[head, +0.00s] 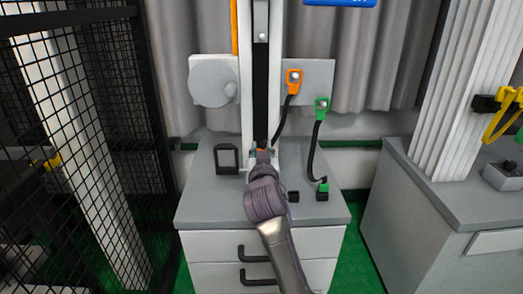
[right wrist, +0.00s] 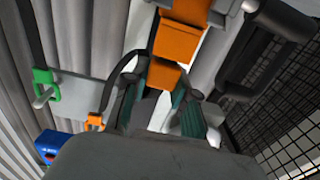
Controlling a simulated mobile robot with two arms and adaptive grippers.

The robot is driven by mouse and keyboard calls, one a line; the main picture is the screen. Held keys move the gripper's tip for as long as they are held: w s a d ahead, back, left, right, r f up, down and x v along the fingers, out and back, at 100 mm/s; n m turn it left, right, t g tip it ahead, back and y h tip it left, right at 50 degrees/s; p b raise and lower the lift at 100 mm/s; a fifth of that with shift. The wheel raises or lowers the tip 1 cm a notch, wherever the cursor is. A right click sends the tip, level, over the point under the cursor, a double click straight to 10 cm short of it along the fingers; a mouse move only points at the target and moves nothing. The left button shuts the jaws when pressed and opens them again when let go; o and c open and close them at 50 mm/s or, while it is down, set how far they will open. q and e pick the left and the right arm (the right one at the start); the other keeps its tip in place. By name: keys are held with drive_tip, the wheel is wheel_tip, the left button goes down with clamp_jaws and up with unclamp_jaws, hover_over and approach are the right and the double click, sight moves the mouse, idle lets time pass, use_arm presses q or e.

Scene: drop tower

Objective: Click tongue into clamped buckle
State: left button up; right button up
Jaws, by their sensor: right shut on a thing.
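My right gripper (head: 262,157) is at the foot of the tower on the cabinet top. In the right wrist view its green-padded fingers (right wrist: 160,108) are closed around the lower end of a small orange piece (right wrist: 165,75), which looks like the tongue. A larger orange block (right wrist: 183,30), which looks like the clamped buckle, lies directly beyond it, in line with it. The two look very close; I cannot tell whether the tongue is inside. In the head view the gripper mostly hides both. My left gripper is not in view.
A black strap (head: 282,118) runs from an orange fitting (head: 293,76) on the wall plate towards my gripper. A green fitting (head: 321,104) has its strap down to a green connector (head: 323,187). A black frame (head: 227,158) stands left on the cabinet (head: 200,205).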

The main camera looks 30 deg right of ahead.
drive_tip(key=shift+f, duration=0.2)
drive_tip(key=o, duration=0.8)
drive_tip(key=shift+o, duration=0.2)
drive_tip(key=v, duration=0.7)
drive_tip(key=shift+s, duration=0.25)
drive_tip(key=shift+a+f, duration=0.1)
drive_tip(key=shift+a, duration=0.05)
